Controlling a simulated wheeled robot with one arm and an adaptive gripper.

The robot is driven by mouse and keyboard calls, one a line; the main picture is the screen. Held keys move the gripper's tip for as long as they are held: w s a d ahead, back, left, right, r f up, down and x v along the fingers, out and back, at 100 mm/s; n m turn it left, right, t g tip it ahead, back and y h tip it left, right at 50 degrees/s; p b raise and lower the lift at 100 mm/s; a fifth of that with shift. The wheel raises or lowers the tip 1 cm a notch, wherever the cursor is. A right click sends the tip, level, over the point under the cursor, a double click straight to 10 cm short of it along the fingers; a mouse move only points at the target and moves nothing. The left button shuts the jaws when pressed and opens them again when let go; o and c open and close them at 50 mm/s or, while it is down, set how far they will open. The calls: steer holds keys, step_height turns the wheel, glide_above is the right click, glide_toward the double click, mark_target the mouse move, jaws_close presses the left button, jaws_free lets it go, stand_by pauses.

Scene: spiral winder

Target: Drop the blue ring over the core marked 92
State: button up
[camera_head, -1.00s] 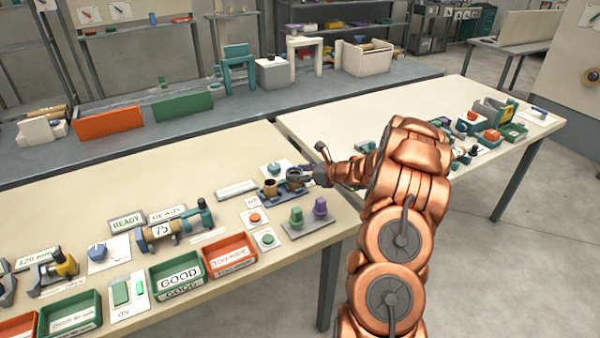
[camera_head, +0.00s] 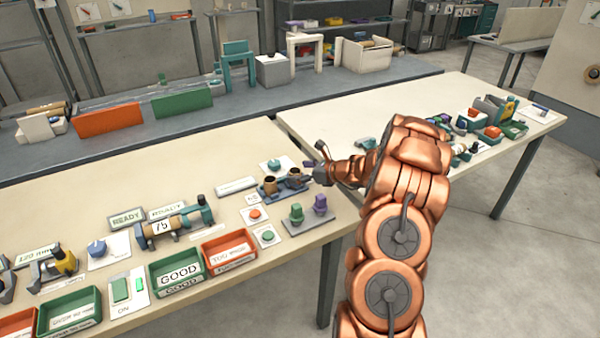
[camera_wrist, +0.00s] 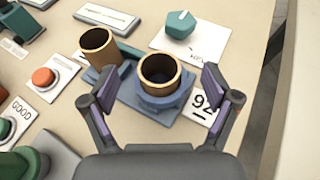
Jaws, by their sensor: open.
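The blue ring (camera_wrist: 163,99) is around the lower part of the right-hand brown core (camera_wrist: 160,75), beside the tag marked 92 (camera_wrist: 203,103). The core's open top stands above the ring. Whether the ring lies fully flat at the bottom I cannot tell. My gripper (camera_wrist: 160,82) is open, one finger on each side of this core, with a gap to the ring on both sides. In the head view my gripper (camera_head: 314,168) is at the right end of the blue base, and the ring is small and dark there.
A second brown core (camera_wrist: 98,48) stands to the left on the same blue base (camera_wrist: 134,96). A teal knob (camera_wrist: 180,25) is behind, and a red button (camera_wrist: 43,77) is at left.

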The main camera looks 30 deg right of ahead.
steer(key=v, duration=1.2)
stand_by(0.5)
steer(key=a+r+n+g+y, duration=0.2)
steer(key=a+n, duration=0.1)
steer(key=a, duration=0.5)
steer(key=a+r+n+g+y, duration=0.1)
steer(key=a+r+n, duration=0.25)
steer(key=a, duration=0.35)
steer(key=s+a+r+n+g, duration=0.1)
steer(key=s+a+n+g, duration=0.3)
steer(key=a, duration=0.4)
steer(key=s+a+r+n+g, duration=0.2)
steer(key=s+a+n, duration=0.3)
steer(key=a, duration=0.4)
steer(key=s+a+n+g+h, duration=0.2)
steer(key=s+a+n, duration=0.15)
steer(key=s, duration=0.35)
steer(key=s+a+n+g+h, duration=0.1)
steer(key=s+a+n+g, duration=0.15)
steer(key=s+n, duration=0.4)
steer(key=s+d+n+h, duration=0.4)
steer(key=s+n+h, duration=0.1)
steer(key=s, duration=0.8)
steer(key=shift+s+h, duration=0.3)
steer(key=shift+s, duration=0.05)
